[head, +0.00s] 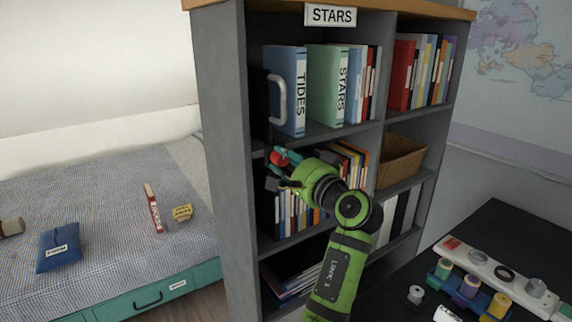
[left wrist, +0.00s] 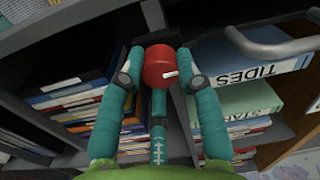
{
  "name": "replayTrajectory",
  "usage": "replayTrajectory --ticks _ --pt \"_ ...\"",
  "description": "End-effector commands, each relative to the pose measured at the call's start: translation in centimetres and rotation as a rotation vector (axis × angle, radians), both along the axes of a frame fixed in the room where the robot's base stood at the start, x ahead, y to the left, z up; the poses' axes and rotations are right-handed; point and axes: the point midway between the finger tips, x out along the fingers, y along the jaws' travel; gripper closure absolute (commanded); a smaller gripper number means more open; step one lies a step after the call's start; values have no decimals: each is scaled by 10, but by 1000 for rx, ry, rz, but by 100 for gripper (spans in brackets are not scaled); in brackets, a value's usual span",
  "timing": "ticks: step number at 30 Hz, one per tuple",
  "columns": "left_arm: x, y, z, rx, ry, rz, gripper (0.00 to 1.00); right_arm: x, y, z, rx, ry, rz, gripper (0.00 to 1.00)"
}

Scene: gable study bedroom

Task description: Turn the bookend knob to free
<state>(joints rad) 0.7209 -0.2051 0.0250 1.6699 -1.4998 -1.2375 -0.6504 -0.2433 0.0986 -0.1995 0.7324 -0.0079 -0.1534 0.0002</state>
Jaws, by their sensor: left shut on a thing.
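The red knob (head: 279,158) sits at the bookcase's left side, near the front edge of the shelf under the TIDES binder. It also shows in the left wrist view (left wrist: 159,66), with a short white mark on its face pointing to the right. My left gripper (head: 284,165) is shut on the knob, one teal finger on each side of it in the left wrist view. A dark upright panel with a grey handle (head: 281,97) stands left of the TIDES binder; I cannot tell whether it is the bookend. My right gripper is not in view.
The TIDES binder (head: 290,90) and STARS binder (head: 328,85) stand on the upper shelf, above my gripper. Books (head: 291,215) fill the shelf beside it. A wicker basket (head: 400,160) is to the right. A dark desk (head: 500,240) with spools stands at lower right.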

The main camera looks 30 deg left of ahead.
Motion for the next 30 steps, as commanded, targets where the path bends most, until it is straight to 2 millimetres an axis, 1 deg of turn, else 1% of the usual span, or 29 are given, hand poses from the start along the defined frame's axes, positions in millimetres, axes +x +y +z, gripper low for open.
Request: replayTrajectory --ticks 1,11,12,13,20,23,26,30 --pt "-1 2 5 5 -12 3 98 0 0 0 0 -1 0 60" --pt "-1 2 5 6 -13 3 99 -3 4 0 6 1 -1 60" --pt "-1 2 5 6 -13 3 50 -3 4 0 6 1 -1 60" --pt "-1 2 5 5 -12 3 42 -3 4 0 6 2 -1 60" --pt "0 1 3 3 -7 1 42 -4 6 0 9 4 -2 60" --pt "0 0 2 1 -6 -1 42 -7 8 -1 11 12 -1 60" --pt "-2 -6 1 2 -5 -1 42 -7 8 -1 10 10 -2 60" --pt "-9 -23 0 -1 -5 -2 42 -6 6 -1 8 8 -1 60"
